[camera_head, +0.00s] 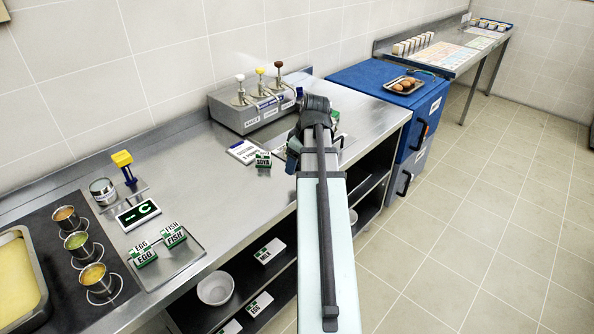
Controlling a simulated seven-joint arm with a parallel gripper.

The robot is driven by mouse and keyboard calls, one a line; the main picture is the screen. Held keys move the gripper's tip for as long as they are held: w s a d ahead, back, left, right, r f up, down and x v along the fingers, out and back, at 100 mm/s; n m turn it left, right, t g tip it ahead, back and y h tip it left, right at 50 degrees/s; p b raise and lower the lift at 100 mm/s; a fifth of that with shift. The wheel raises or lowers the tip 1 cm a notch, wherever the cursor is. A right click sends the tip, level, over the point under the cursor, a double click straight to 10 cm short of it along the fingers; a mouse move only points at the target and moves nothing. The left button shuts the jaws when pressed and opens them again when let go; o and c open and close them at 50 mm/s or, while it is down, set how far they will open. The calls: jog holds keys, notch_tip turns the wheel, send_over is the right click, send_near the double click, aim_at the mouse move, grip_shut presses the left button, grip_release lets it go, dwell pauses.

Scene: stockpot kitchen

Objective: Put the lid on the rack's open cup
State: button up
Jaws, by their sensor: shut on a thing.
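My arm reaches up the middle of the picture over the counter. My gripper's jaws are hidden behind my own arm, so neither they nor anything in them shows. I cannot pick out the lid. I cannot tell for sure which thing is the rack with the open cup. A row of small pale cups or boxes (413,44) stands on the far metal table. A tray of small pale containers (491,26) sits at that table's far end. Both are too small to tell open from lidded.
The steel counter (190,160) holds a three-pump dispenser (252,106), a tray with EGG and FISH boxes (173,235), a metal can (103,190) and filled metal cups (95,277). Floor (480,190) at right is clear.

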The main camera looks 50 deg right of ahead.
notch_tip(320, 180, up, 4)
jog(key=shift+s+d+r, duration=0.1)
jog(key=shift+d+r, duration=0.05)
jog(key=w+d+r, duration=0.1)
jog(key=w+d, duration=0.4)
jog(key=d, duration=0.5)
jog(key=w+d+r, duration=0.2)
jog(key=w+d, duration=0.4)
jog(key=d, duration=0.3)
jog(key=shift+w+d, duration=0.3)
jog(key=shift+d, duration=0.05)
jog(key=shift+f, duration=3)
jog(key=shift+f, duration=0.15)
